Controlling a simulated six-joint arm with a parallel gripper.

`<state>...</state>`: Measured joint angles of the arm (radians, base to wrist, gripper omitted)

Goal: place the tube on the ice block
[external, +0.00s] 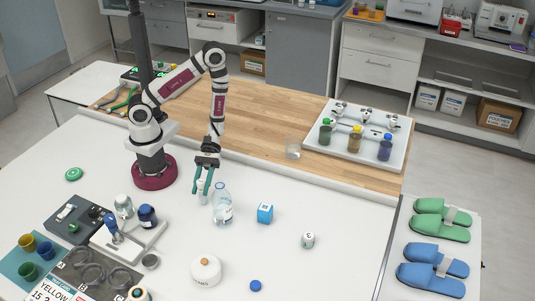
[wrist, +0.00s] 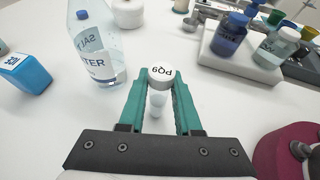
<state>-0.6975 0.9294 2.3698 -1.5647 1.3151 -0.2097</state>
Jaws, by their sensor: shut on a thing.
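My gripper (external: 203,190) has teal fingers and points down over the white table. It is shut on a small clear tube (wrist: 157,103) with a white cap marked PQ9; the tube also shows between the fingers in the external view (external: 201,186). The tube looks upright. A blue block (external: 265,213) with a white label, likely the ice block, stands on the table right of my gripper, beyond the bottle. In the wrist view the block (wrist: 26,74) is at the left, apart from the fingers. Its top looks bare.
A clear water bottle (external: 222,208) stands close to my gripper, between it and the blue block. A white jar (external: 206,271), a small white container (external: 308,240) and a blue cap (external: 256,286) are nearer the front. A stand with bottles (external: 130,241) is at left.

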